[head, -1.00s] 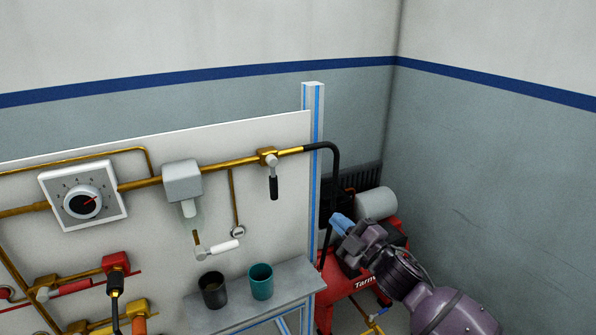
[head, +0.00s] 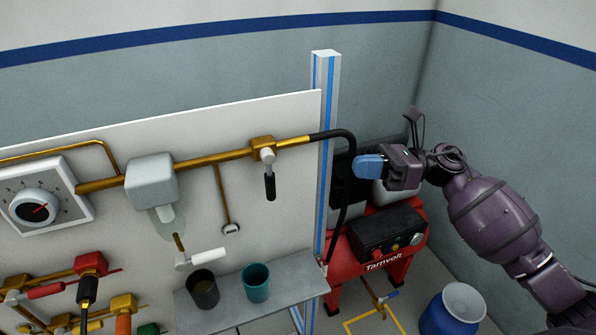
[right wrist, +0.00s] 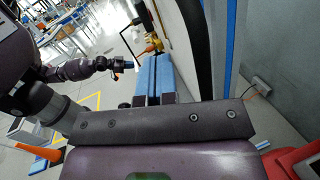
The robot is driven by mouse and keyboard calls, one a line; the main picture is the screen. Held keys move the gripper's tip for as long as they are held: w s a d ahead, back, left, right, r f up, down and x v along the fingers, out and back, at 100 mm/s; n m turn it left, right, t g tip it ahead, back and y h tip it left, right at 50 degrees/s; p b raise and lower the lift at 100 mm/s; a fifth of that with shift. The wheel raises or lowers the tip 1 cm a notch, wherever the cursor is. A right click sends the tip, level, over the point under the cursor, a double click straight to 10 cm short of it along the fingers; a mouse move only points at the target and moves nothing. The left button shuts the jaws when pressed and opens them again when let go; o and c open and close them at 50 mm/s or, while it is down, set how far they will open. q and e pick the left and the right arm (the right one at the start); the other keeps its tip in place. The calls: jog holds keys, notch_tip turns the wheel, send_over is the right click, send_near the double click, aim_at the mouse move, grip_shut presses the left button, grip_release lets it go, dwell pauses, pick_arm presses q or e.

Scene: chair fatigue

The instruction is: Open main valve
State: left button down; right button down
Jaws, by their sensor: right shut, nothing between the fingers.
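The main valve is probably the brass valve (head: 263,148) at the right end of the top pipe. Its black-tipped lever (head: 269,186) hangs down across the pipe. Brass valve parts also show ahead of the fingers in the right wrist view (right wrist: 151,46). My right gripper (head: 369,166) is shut and empty, its blue fingers pointing left. It is to the right of the valve, beyond the black hose, and apart from it. In the right wrist view its blue fingers (right wrist: 153,78) lie together. My left gripper (right wrist: 128,64) seems to show small there; its jaws are unclear.
A black hose (head: 351,190) bends down from the pipe beside a blue-striped post (head: 325,130) between my gripper and the valve. A red compressor (head: 385,255) stands below. A shelf (head: 230,297) holds a dark cup (head: 203,291) and a teal cup (head: 256,284). A blue barrel (head: 452,310) stands at lower right.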

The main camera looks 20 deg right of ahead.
aim_at(270, 179)
pick_arm(q)
jog(key=shift+s+a+f, duration=0.1)
jog(key=shift+s+a, duration=0.1)
jog(key=shift+s, duration=0.4)
pick_arm(e)
jog(key=shift+s+a+f+n+g, duration=0.2)
jog(key=shift+s+n+g, duration=0.25)
jog(key=shift+n, duration=0.25)
jog(key=shift+s+a+f+n+g, duration=0.15)
jog(key=shift+s+n+g, duration=0.25)
jog(key=shift+n, duration=0.3)
jog(key=shift+r, duration=0.1)
